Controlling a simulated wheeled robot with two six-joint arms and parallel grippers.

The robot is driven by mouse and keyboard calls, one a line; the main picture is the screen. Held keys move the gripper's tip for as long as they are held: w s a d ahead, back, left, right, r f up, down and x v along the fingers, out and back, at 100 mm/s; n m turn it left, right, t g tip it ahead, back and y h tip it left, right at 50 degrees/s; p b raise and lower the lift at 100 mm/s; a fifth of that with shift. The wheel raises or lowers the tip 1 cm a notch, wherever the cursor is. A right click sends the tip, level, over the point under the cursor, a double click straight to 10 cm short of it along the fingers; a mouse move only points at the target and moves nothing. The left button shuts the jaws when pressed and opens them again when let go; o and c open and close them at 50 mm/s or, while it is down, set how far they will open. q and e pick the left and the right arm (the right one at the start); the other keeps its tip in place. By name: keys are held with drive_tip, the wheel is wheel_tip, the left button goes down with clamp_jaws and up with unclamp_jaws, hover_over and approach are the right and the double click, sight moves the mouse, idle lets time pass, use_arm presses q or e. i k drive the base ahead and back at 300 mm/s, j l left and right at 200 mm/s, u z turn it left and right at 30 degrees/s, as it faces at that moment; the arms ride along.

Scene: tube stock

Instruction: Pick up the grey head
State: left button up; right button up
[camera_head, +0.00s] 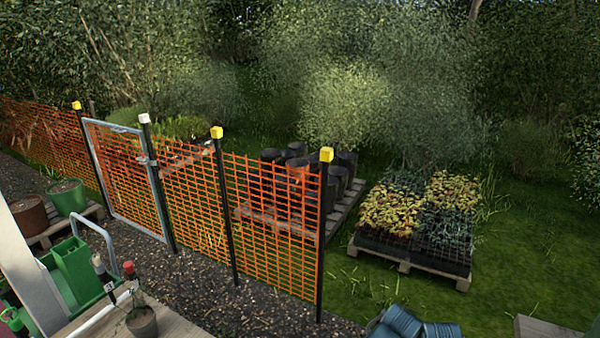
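Two upright tools or fittings stand close together at the lower left, by the green container. One has a pale grey head (97,260) over a dark stem. The other has a red head (129,267) and stands just to its right. Both are small here, and I cannot tell exactly what they are or what holds them. Neither of my grippers shows in this view.
A potted seedling (142,322) stands on a wooden top at the lower left. Orange mesh fence (270,230) and a metal-framed gate (158,200) cross behind. Pallets with black pots (337,190) and plant trays (385,247) stand beyond. Blue-grey rounded objects (402,322) lie at the bottom.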

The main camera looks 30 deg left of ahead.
sight(99, 266)
drive_tip(key=i+u, duration=0.3)
drive_tip(key=i, duration=0.3)
drive_tip(key=i+l+u, duration=0.1)
drive_tip(key=i+u, duration=0.2)
drive_tip(key=i, duration=0.25)
drive_tip(key=i+l+u, duration=0.3)
drive_tip(key=i, duration=0.3)
drive_tip(key=i+j+u, duration=0.2)
drive_tip(key=u, duration=0.2)
drive_tip(key=i+u, duration=0.8)
drive_tip(key=i+l+u, duration=0.15)
drive_tip(key=i+u, duration=0.6)
drive_tip(key=u, duration=1.95)
